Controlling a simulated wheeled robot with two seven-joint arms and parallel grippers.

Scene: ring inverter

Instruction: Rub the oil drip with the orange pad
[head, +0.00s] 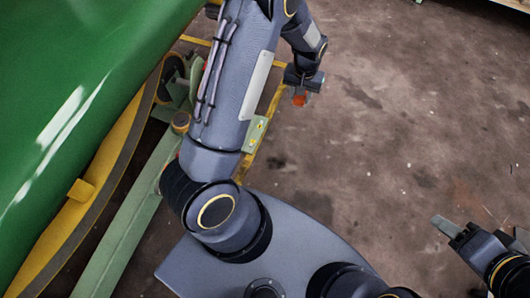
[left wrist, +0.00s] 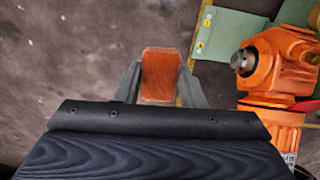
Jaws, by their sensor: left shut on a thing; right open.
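My left gripper (head: 302,88) is shut on the orange pad (head: 299,100) and holds it out over the floor side of the machine. In the left wrist view the pad (left wrist: 160,75) sits upright between the two grey fingers (left wrist: 158,90), its flat face showing. I cannot pick out the oil drip for certain in either view; it may be hidden or too small. My right gripper (head: 478,224) is open and empty at the right edge of the head view, over bare floor.
A large green curved body (head: 75,90) with a yellow rim fills the left. A yellow frame rail (head: 272,106) runs beside my left arm. The left wrist view shows an orange motor unit (left wrist: 275,62) and a pale green plate (left wrist: 228,36) at right. The stained floor (head: 400,110) is open.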

